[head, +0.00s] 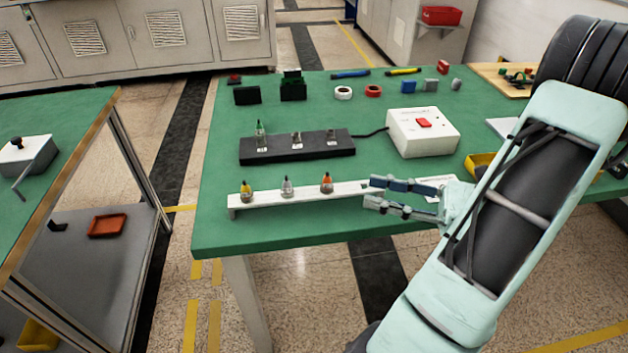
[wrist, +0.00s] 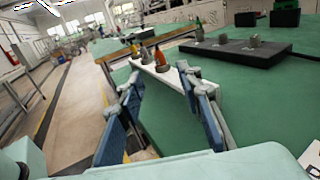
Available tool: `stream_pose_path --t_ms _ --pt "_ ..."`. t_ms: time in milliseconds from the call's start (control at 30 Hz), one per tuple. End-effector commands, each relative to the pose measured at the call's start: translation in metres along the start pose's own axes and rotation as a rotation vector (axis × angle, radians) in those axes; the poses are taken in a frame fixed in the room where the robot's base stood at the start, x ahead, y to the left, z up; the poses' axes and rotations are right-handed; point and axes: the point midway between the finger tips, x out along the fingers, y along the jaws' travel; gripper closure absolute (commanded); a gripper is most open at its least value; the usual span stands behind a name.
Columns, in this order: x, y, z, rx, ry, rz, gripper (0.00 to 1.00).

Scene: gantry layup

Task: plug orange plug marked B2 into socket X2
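The orange plug (head: 327,180) stands upright at the right end of a row on a white rack (head: 300,199); its marking cannot be read. It also shows in the wrist view (wrist: 160,57), nearest of the row. My gripper (head: 371,191) is open and empty, its fingers pointing left at the rack's right end, apart from the orange plug. The black socket block (head: 300,153) lies behind the rack. A green plug (head: 260,129) stands in its left socket; the middle socket (head: 296,138) and right socket (head: 331,136) hold no plug. Socket labels are too small to read.
A yellow plug (head: 246,190) and a grey-white plug (head: 287,186) share the rack. A white box with a red switch (head: 424,123) is cabled to the block. A yellow bin (head: 478,165) is near my arm. Small parts line the back; green tabletop between is free.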

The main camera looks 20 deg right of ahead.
Motion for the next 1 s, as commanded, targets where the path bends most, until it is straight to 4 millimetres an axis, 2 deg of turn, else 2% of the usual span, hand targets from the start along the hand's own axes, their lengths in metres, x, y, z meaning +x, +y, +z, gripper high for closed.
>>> stream_pose_path --t_ms 67,333,567,800,1000 --pt "0.005 0.0 0.0 0.0 -0.001 0.001 0.67" --pt "0.046 0.001 -0.001 -0.001 0.0 0.003 0.67" --pt "0.064 0.001 -0.001 -0.001 0.0 0.003 0.67" --pt "0.1 0.001 0.0 -0.001 -0.001 0.004 0.67" --pt "0.108 0.001 0.001 0.0 0.0 0.0 0.67"
